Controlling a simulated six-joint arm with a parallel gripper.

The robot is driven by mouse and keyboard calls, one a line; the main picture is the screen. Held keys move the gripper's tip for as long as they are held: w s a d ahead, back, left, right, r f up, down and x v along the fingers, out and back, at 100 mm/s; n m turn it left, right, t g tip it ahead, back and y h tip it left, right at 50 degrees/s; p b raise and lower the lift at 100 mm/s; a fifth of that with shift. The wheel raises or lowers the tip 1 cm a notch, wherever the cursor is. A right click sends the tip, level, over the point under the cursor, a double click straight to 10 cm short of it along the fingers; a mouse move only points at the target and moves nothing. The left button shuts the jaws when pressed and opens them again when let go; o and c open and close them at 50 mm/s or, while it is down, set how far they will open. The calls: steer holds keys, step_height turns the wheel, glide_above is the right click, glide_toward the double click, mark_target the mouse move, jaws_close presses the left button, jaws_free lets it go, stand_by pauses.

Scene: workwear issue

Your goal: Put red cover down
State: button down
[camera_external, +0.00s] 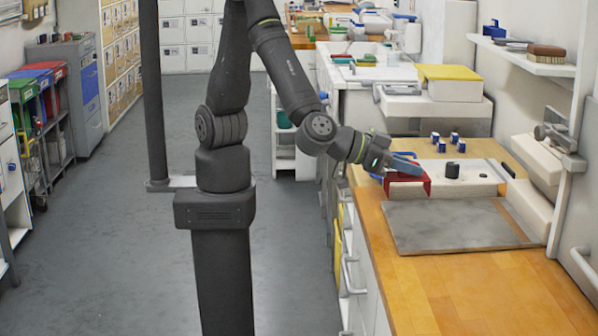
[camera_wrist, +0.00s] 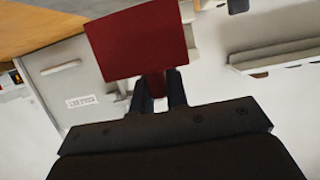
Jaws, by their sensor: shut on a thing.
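The red cover (camera_external: 416,184) is in my gripper (camera_external: 408,170) over the left end of a pale block on the wooden counter. It looks like a bent plate with sides turned down. I cannot tell whether its lower edge touches the counter. In the wrist view the red cover (camera_wrist: 138,40) shows as a flat red face beyond the fingers of my gripper (camera_wrist: 158,82). The jaws are shut on a narrow red part of it, and the fingers partly hide that part.
A grey mat (camera_external: 455,226) lies in front on the wooden counter (camera_external: 450,295). Several small blue-and-white pieces (camera_external: 447,140) stand behind. The counter's front stretch is clear. A shelf (camera_external: 525,62) juts from the right wall.

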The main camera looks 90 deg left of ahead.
steer(key=s+d+r, duration=0.3)
steer(key=s+r, duration=0.1)
steer(key=s, duration=0.3)
steer(key=w+d+r+n+y, duration=0.1)
steer(key=w+d+r, duration=0.1)
steer(key=d, duration=0.7)
steer(key=w+d+r+n+y, duration=0.1)
steer(key=d+r+y, duration=0.1)
steer(key=d, duration=0.7)
steer(key=s+d+f+n+g+y, duration=0.1)
steer(key=s+d+f, duration=0.1)
steer(key=d, duration=0.4)
steer(key=s+d+f+n+y, duration=0.1)
steer(key=s+d+f, duration=0.1)
steer(key=d, duration=0.4)
steer(key=shift+w+a+f, duration=0.1)
steer(key=shift+w+f, duration=2.75)
steer(key=shift+w, duration=0.15)
steer(key=shift+w+a+f, duration=0.1)
steer(key=shift+w+f, duration=2.7)
steer(key=shift+w, duration=0.15)
steer(key=c, duration=1.9)
jaws_free()
steer(key=shift+f, duration=0.15)
steer(key=o, duration=0.5)
steer(key=shift+c, duration=0.2)
